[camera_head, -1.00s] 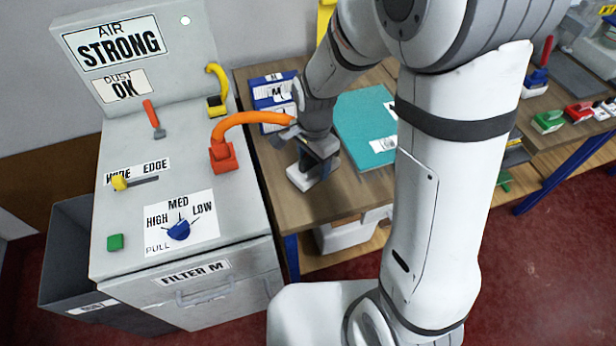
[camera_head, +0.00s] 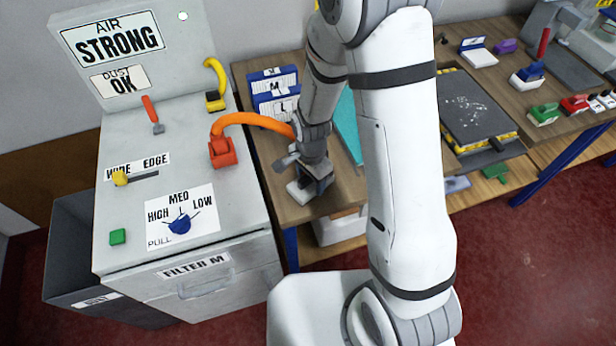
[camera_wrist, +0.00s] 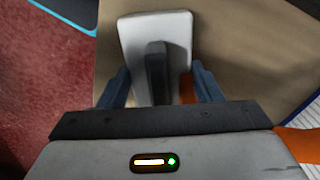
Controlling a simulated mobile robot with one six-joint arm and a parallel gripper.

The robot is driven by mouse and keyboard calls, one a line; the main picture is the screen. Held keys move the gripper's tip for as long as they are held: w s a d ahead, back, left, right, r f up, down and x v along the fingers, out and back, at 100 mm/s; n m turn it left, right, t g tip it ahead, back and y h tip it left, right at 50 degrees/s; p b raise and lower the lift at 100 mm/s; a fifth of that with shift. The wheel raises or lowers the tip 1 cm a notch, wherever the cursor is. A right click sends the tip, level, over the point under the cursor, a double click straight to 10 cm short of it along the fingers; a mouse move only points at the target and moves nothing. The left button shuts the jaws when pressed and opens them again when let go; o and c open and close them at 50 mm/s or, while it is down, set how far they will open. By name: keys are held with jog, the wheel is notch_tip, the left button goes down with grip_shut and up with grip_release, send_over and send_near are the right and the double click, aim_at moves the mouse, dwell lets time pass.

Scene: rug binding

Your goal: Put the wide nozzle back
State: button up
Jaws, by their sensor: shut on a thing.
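The wide nozzle (camera_head: 297,193) has a pale grey flat plate with a dark grey neck. It is at the front left part of the wooden bench, and I cannot tell whether it touches the bench top. My gripper (camera_head: 314,184) is shut on it from above. In the wrist view my gripper (camera_wrist: 160,88) has its two fingers on either side of the neck, and the nozzle's plate (camera_wrist: 128,38) reaches out beyond them. An orange hose (camera_head: 255,118) runs from a red fitting (camera_head: 222,152) on the grey machine toward my gripper; its far end is hidden.
The grey machine (camera_head: 130,215) with a blue dial (camera_head: 179,225) stands left of the bench (camera_head: 345,195). Blue-and-white boxes (camera_head: 275,90) and a teal item (camera_head: 347,120) are behind my gripper. A dark mat (camera_head: 475,105) lies farther right.

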jog(key=shift+f, duration=0.1)
jog(key=shift+f, duration=0.15)
jog(key=o, duration=1.1)
